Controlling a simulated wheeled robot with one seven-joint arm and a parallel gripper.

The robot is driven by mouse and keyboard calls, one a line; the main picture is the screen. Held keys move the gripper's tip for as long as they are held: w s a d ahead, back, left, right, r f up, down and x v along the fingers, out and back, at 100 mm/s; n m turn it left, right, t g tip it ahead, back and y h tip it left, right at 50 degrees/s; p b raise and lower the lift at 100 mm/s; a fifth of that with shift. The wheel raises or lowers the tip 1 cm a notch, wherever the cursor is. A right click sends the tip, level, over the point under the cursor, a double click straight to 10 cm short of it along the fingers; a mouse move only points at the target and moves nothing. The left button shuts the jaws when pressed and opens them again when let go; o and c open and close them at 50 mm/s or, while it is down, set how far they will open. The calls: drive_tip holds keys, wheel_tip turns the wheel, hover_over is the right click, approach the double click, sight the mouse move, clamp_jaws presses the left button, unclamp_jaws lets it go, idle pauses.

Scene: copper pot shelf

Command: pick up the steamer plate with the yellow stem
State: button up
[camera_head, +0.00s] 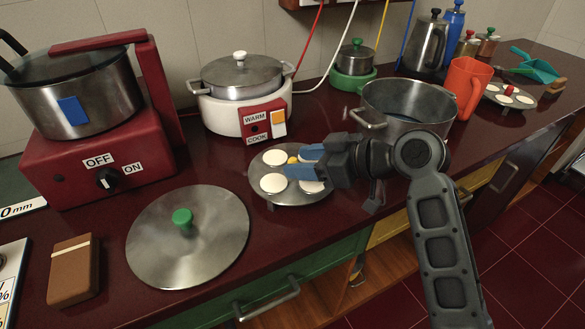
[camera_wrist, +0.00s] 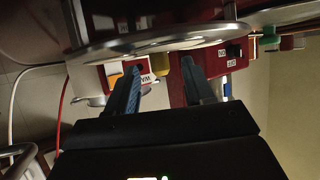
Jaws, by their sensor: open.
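The steamer plate (camera_head: 291,197) is a round metal plate with several white discs on it, near the middle of the counter. Its short yellow stem (camera_head: 292,160) stands at its centre. My gripper (camera_head: 303,162) reaches in from the right, low over the plate, with its blue fingers apart. In the wrist view, the plate (camera_wrist: 150,42) shows nearly edge-on, and the yellow stem (camera_wrist: 163,76) lies between the two open fingers (camera_wrist: 163,84), with gaps at both sides. My fingers hide part of the plate in the head view.
A steel pot (camera_head: 400,105) stands just behind my gripper. A white cooker (camera_head: 240,117) is behind the plate. A lid with a green knob (camera_head: 182,216) lies to the left. Another plate with a red stem (camera_head: 509,91) is at the far right. The counter's front edge is close.

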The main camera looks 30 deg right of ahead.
drive_tip(key=shift+w+a+f, duration=0.3)
drive_tip(key=shift+w+a, duration=0.05)
drive_tip(key=shift+w, duration=0.15)
drive_tip(key=shift+c, duration=0.4)
clamp_jaws()
